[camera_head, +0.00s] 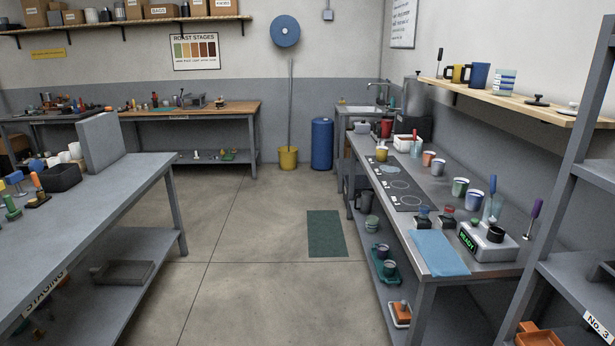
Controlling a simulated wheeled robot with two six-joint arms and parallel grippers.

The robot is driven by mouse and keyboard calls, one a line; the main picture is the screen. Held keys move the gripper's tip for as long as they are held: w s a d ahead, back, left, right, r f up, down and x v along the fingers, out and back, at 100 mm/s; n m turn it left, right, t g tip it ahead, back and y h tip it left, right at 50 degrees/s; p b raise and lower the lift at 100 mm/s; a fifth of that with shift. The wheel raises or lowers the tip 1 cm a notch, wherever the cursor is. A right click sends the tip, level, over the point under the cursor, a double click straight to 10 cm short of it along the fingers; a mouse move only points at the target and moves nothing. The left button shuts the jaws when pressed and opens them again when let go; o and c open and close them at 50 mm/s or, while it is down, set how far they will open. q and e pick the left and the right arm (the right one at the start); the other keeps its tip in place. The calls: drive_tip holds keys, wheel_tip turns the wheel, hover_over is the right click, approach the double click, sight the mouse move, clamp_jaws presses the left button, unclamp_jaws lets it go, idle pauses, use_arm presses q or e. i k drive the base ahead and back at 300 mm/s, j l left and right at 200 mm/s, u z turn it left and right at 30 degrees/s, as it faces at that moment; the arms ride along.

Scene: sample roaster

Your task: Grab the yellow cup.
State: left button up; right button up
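A small yellow cup (381,154) stands on the far part of the long grey counter (440,262) on the right, near the dark panel with ring marks. Neither of my grippers is in view.
A grey staging table (110,205) stands left. A grey rack (575,210) stands at the right edge. The middle floor is clear, with a green mat (327,233).

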sight(382, 152)
drive_tip(key=i+z, duration=0.1)
drive_tip(key=i, duration=0.45)
drive_tip(key=i+j+z, duration=0.1)
drive_tip(key=i, duration=0.5)
drive_tip(key=i+j+z, duration=0.15)
drive_tip(key=i, duration=0.4)
